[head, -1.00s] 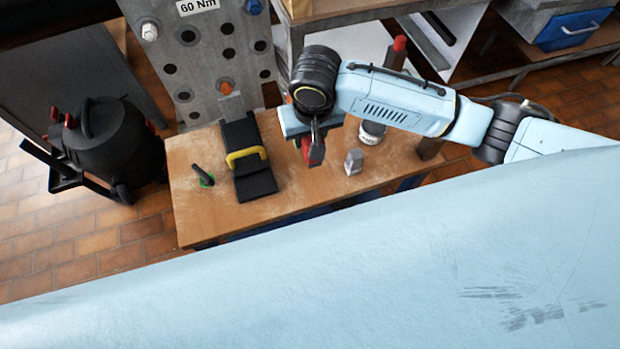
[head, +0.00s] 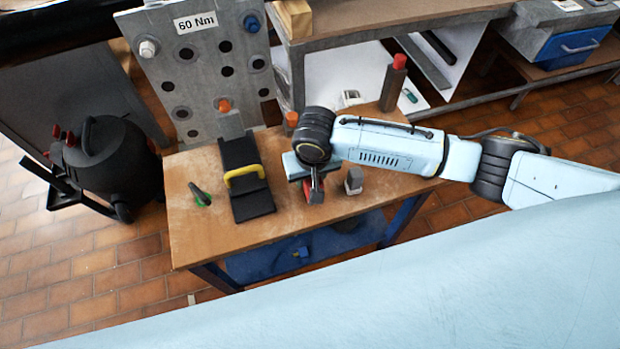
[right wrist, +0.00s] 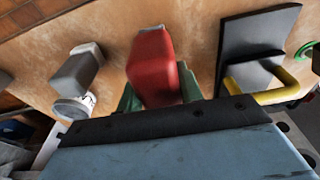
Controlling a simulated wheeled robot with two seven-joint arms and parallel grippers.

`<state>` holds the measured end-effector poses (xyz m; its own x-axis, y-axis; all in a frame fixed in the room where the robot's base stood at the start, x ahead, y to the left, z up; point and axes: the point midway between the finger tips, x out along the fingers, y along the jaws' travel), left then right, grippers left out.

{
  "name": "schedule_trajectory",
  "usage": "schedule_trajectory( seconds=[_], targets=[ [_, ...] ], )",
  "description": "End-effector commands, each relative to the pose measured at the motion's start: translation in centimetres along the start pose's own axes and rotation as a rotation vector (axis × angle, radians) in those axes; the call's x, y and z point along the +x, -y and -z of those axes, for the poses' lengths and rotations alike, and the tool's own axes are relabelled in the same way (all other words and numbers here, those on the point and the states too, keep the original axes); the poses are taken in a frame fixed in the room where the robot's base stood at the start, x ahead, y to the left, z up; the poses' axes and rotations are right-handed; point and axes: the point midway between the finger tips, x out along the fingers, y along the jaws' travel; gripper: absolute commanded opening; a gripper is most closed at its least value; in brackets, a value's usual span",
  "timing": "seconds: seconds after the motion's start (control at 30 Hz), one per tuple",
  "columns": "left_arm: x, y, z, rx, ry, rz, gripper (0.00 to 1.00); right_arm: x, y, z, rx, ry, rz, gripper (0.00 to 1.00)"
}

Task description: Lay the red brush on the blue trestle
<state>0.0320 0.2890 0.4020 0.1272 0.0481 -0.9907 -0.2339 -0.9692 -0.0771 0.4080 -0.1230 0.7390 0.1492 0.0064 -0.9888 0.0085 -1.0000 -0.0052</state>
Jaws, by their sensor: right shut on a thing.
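My right gripper (head: 315,183) is shut on the red brush (head: 313,193), low over the wooden-topped bench. In the right wrist view the red brush (right wrist: 153,68) sits between the green fingers, with bench surface around it. I cannot tell whether it touches the top. The bench, with blue legs and a blue lower shelf (head: 255,263), is the only trestle-like blue stand I see; its wooden top (head: 200,238) is partly hidden by my arm. My left gripper is not in view.
A black pad with a yellow handle (head: 243,182) lies left of the brush. A grey block (head: 354,181) stands just right. A green-and-black tool (head: 200,195) lies farther left. A perforated plate (head: 205,75) rises behind. The front-left bench top is clear.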

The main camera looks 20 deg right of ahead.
Motion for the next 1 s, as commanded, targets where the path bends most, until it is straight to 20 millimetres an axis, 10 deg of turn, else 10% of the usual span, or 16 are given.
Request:
schedule_trajectory(
  seconds=[0.67, 0.7, 0.8, 1.0],
  targets=[
    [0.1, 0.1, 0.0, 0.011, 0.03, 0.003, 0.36, 2.0, 0.2, -0.3, -0.001, -0.001, 0.004, 0.15],
    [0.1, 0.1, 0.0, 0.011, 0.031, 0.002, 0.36, 1.9, 0.2, -0.3, -0.001, -0.002, 0.004, 0.41],
    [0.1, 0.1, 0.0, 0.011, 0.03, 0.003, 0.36, 1.9, 0.1, -0.3, -0.002, -0.002, 0.003, 0.55],
    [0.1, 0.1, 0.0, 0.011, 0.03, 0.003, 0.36, 1.9, 0.1, -0.3, -0.002, -0.002, 0.003, 0.58]
  ],
)
